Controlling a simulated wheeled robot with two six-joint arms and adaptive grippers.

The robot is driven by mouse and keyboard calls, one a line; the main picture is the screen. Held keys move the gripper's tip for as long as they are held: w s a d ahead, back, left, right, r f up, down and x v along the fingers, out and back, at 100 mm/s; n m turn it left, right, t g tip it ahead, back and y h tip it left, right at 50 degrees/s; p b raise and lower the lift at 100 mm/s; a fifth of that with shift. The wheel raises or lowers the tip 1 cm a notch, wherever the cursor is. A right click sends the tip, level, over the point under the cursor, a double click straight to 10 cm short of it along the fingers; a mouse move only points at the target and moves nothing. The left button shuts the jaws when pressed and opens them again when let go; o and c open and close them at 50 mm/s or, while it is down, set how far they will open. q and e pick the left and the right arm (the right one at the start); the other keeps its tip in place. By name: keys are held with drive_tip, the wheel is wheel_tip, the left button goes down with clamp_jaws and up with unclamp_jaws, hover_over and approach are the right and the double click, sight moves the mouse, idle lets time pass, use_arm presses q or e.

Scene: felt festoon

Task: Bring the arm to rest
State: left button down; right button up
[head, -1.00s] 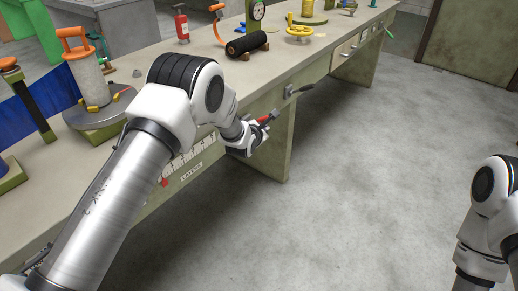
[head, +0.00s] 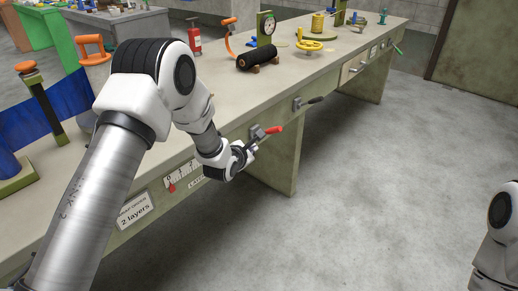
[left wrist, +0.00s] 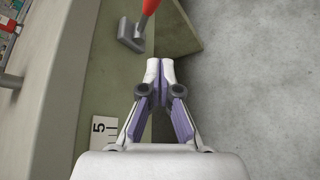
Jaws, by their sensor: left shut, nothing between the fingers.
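My left arm comes in from the left and reaches along the front of the long bench (head: 215,100). Its gripper (head: 250,148) is beside the bench's front edge, just below a lever with a red handle (head: 273,130) on a grey mount. In the left wrist view the gripper (left wrist: 160,70) is shut, its two fingertips together with nothing between them. The red handle (left wrist: 150,6) is above the fingertips there, and a gap shows between them. My right arm shows only in part at the lower right; its gripper is out of view.
A second lever with a black handle (head: 312,100) sticks out of the bench front farther along. The grey floor (head: 370,190) to the right is clear.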

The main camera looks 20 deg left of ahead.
idle(0.4)
use_arm(q)
drive_tip(key=s+d+f+m+g+p, duration=0.1)
drive_tip(key=s+f+m+g+p, duration=0.15)
drive_tip(key=s+f, duration=0.4)
drive_tip(key=s+f+m+g+p, duration=0.1)
drive_tip(key=s+f+g+p, duration=0.15)
drive_tip(key=s, duration=0.65)
drive_tip(key=s+d+f+m+g+p, duration=0.1)
drive_tip(key=s+f+g+p, duration=0.15)
drive_tip(key=s+f, duration=0.35)
drive_tip(key=s+r+m+g+p, duration=0.1)
drive_tip(key=s+m+g, duration=0.4)
drive_tip(key=s+m, duration=1.8)
drive_tip(key=shift+s+d+r+p, duration=0.4)
drive_tip(key=shift+s+p, duration=0.1)
drive_tip(key=shift+p, duration=0.2)
